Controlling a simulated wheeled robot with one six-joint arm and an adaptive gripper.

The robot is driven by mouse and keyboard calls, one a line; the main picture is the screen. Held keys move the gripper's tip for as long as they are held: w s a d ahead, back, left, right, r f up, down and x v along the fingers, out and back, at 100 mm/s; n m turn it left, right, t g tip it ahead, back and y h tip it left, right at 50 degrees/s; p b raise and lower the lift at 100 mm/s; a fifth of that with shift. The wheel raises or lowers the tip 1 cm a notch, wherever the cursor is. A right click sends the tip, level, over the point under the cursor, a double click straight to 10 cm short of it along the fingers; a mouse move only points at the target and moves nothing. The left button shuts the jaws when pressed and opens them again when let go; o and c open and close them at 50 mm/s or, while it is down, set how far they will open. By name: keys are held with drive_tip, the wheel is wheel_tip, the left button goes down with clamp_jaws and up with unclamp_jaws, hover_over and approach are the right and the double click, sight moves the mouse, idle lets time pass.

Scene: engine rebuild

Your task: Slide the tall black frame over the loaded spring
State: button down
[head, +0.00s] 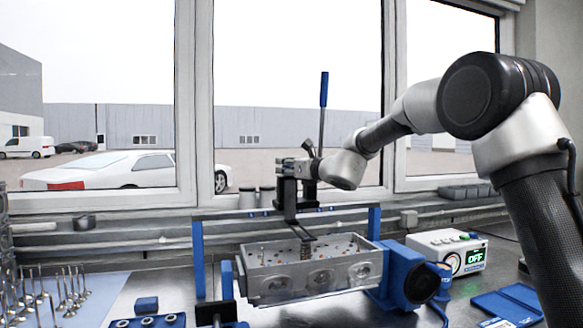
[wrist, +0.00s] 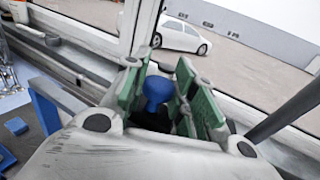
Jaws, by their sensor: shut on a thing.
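The tall black frame (head: 290,203) stands above the grey cylinder head, with a dark flat foot (head: 301,234) reaching down to the head's top. A lever (head: 323,92) with a blue handle rises beside it. My gripper (head: 294,170) is at the frame's top. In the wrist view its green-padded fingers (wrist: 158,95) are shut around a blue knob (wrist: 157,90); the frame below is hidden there. A small dark spring-like part (head: 305,251) shows just under the foot in the head's top. Whether the two are lined up or touching, I cannot tell.
The cylinder head (head: 318,277) sits between blue posts (head: 198,262) on the bench. Several valves (head: 66,290) stand at the left. The window is behind.

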drive_tip(key=c, duration=1.2)
unclamp_jaws()
drive_tip(key=shift+s+d, duration=0.1)
drive_tip(key=v, duration=1.1)
drive_tip(key=shift+s+d, duration=0.25)
drive_tip(key=shift+s, duration=0.05)
